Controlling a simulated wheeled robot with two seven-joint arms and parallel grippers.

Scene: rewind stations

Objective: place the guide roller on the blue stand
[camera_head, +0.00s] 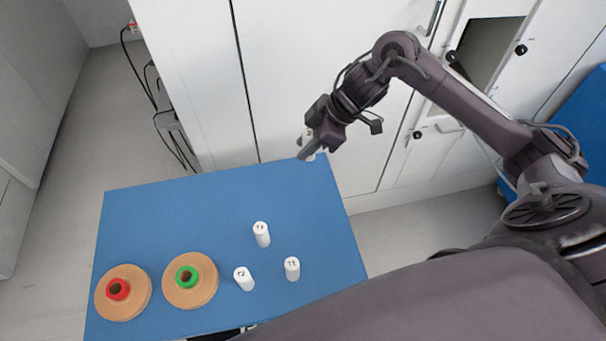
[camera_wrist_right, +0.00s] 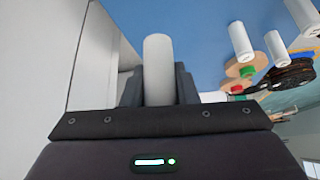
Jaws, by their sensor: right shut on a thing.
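My right gripper (camera_head: 308,146) is shut on a white cylindrical roller at the far right corner of the blue-topped stand (camera_head: 190,215). In the right wrist view the held roller (camera_wrist_right: 158,68) stands between the two dark fingers. In the head view the fingers mostly hide it, and I cannot tell whether it touches the blue top. Three similar white rollers stand upright on the blue top: one in the middle (camera_head: 261,234), one marked T2 (camera_head: 244,279) and one at the right (camera_head: 292,269). My left gripper is not in view.
Two tan tape rolls lie at the front left, one with a red core (camera_head: 123,293) and one with a green core (camera_head: 190,281). White cabinets (camera_head: 300,70) rise behind the stand. The back left of the blue top is clear. Another blue surface (camera_head: 582,115) shows at the right edge.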

